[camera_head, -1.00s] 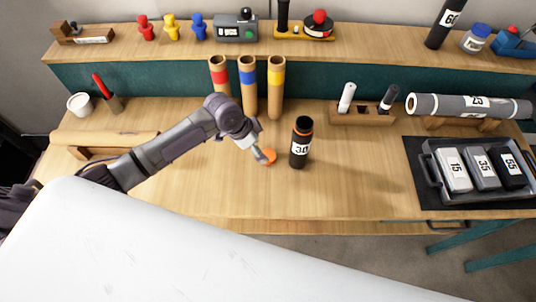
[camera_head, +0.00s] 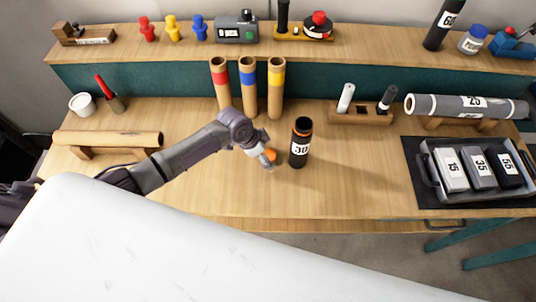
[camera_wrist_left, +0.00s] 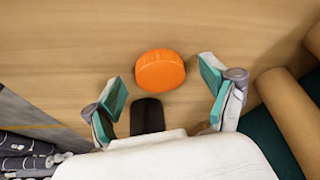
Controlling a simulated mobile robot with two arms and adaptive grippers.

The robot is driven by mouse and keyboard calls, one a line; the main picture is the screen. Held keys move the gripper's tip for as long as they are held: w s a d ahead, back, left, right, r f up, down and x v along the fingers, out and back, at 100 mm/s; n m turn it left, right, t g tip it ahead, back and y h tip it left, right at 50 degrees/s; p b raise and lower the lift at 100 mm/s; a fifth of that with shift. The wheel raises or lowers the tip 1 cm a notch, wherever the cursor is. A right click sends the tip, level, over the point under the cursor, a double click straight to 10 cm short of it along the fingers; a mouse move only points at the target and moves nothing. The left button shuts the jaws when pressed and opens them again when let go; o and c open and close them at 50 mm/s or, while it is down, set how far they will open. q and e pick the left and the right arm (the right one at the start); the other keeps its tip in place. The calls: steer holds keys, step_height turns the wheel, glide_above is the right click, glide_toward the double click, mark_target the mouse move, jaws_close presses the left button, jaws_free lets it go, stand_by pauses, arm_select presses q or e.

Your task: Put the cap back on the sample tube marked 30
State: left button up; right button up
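The sample tube marked 30 (camera_head: 299,151) stands upright on the bench, black with an orange band near its open top. The orange cap (camera_head: 271,155) lies on the bench just left of the tube. My left gripper (camera_head: 265,154) is at the cap and hides part of it. In the left wrist view, the cap (camera_wrist_left: 160,70) sits in front of the gap between the spread fingers of my left gripper (camera_wrist_left: 162,84), with clear space on both sides. My right gripper is not in view.
Cardboard tubes with coloured bands (camera_head: 248,88) stand behind my left gripper. A pen block (camera_head: 361,115), a grey roll on a stand (camera_head: 466,106) and a tray of marked boxes (camera_head: 433,170) are to the right. The bench front is clear.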

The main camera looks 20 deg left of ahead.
arm_select(q)
steer(key=c, duration=0.8)
steer(key=shift+o, duration=0.2)
steer(key=shift+r, duration=0.1)
step_height(320, 180, up, 10)
steer(key=b, duration=0.1)
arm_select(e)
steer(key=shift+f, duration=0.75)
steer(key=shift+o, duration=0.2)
